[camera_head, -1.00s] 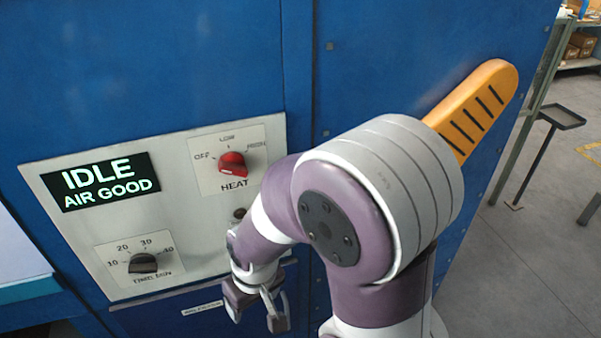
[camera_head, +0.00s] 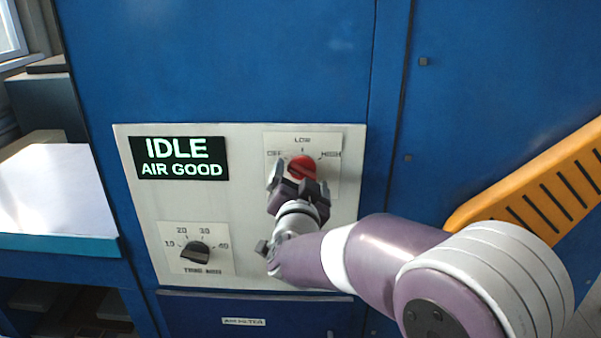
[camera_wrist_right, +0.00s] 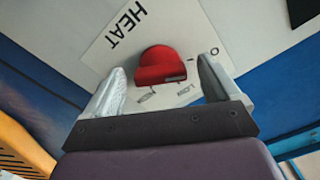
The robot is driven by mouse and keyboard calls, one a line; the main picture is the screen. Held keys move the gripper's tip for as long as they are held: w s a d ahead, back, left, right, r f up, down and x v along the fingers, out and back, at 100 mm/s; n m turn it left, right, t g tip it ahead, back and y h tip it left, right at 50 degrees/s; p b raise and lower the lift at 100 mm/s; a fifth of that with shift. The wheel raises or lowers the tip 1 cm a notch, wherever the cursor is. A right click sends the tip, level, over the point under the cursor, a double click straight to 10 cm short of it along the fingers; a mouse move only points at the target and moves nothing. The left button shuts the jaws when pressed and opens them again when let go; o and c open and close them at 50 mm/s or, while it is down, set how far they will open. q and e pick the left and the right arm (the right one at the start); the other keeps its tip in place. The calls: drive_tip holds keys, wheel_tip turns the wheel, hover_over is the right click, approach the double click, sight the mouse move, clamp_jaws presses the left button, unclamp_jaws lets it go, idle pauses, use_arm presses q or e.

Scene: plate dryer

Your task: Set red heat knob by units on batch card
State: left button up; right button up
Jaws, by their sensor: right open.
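The red heat knob (camera_head: 302,167) sits on a white plate marked OFF, LOW and HIGH, at the upper right of the control panel. It also shows in the right wrist view (camera_wrist_right: 160,58), with the word HEAT beside it; I cannot tell its exact setting. My right gripper (camera_head: 300,182) is open in front of the knob, with one finger on each side of it. In the right wrist view a gap shows between the knob and each finger of the right gripper (camera_wrist_right: 160,75). My left gripper and the batch card do not show.
The panel (camera_head: 245,235) also carries a display (camera_head: 180,158) reading IDLE, AIR GOOD, and a black time knob (camera_head: 195,253) at lower left. An orange slotted handle (camera_head: 540,185) stands out on the right. A white-topped surface (camera_head: 55,195) is at the left.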

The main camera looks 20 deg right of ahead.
drive_tip(key=shift+x, duration=1.05)
drive_tip(key=c, duration=1)
drive_tip(key=shift+o, duration=0.2)
